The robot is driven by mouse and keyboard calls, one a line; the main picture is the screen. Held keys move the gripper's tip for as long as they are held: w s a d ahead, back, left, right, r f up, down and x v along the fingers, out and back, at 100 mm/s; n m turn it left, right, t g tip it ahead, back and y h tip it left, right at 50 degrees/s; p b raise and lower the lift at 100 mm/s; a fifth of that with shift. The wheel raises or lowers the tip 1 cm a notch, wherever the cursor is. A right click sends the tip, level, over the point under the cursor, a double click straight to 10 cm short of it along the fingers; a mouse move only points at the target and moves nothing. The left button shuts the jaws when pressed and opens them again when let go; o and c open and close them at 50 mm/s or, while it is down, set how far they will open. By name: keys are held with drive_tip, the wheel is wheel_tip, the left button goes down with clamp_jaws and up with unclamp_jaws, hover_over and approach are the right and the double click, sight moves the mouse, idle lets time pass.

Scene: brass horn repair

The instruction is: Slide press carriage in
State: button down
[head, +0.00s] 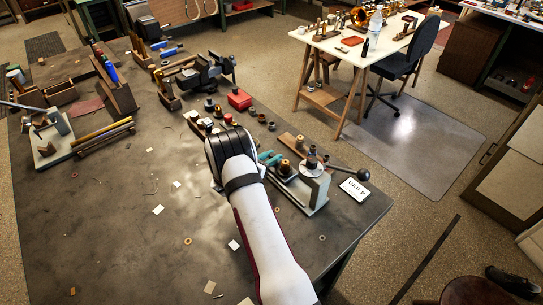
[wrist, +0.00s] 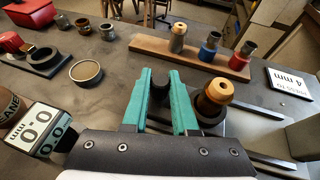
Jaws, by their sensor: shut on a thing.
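My gripper (head: 269,159) has teal fingers, which also show in the wrist view (wrist: 161,85). They are closed on a dark upright knob (wrist: 160,87), which looks like the press carriage's handle. The press carriage (head: 284,169) is low beside the press and partly hidden by my fingers. A brass-topped ring part (wrist: 213,96) stands on it, just right of my fingers in the wrist view. Metal rails (wrist: 255,108) run right from there. The grey press (head: 313,187) stands to the right, with a black-knobbed lever (head: 362,174).
A wooden strip (wrist: 190,55) with several dies lies behind the press carriage. A "4 mm" card (wrist: 290,81) lies at its right. Loose rings and cups (wrist: 86,70) and a red box (head: 239,99) are farther left.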

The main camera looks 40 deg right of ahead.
drive_tip(key=s, duration=1)
drive_tip(key=shift+s, duration=0.15)
drive_tip(key=c, duration=0.7)
unclamp_jaws()
drive_tip(key=shift+a+r, duration=0.15)
drive_tip(key=shift+a, duration=0.2)
drive_tip(key=v, duration=1.5)
drive_tip(key=shift+s, duration=0.1)
